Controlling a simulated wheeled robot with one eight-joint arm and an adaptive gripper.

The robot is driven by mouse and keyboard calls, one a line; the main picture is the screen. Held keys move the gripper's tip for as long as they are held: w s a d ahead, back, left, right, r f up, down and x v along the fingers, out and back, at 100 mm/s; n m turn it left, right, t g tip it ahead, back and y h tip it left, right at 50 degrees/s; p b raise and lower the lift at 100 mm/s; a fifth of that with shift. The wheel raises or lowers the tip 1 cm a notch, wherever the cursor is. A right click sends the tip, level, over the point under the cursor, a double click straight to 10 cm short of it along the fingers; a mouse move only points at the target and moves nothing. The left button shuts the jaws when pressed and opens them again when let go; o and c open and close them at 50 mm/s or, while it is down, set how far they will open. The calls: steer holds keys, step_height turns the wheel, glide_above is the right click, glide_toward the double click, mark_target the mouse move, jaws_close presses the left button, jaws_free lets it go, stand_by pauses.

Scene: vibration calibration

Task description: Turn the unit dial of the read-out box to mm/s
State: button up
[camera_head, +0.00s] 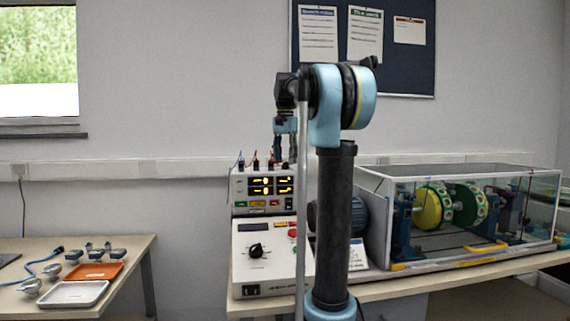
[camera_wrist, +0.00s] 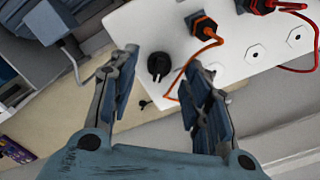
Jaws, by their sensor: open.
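The read-out box (camera_head: 263,186) stands in the head view with lit yellow displays on its front. In the wrist view its white panel (camera_wrist: 238,66) carries a black dial (camera_wrist: 159,66), which I take to be the unit dial. The dial's setting and any labels are too small to read. My gripper (camera_wrist: 163,60) is open, and in the wrist view the dial shows between its two fingertips. I cannot tell whether either finger touches it. In the head view my gripper (camera_head: 285,152) points down just above the box's top, partly behind my arm.
Plugs with orange (camera_wrist: 204,27) and red (camera_wrist: 262,5) cables sit close beside the dial. A control box with a black knob (camera_head: 256,251) is below the read-out box. A clear-cased rotor rig (camera_head: 465,215) stands right. A side table (camera_head: 135,252) holds orange and white trays.

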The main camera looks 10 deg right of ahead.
steer(key=shift+f, duration=0.75)
steer(key=shift+c, duration=0.3)
jaws_close()
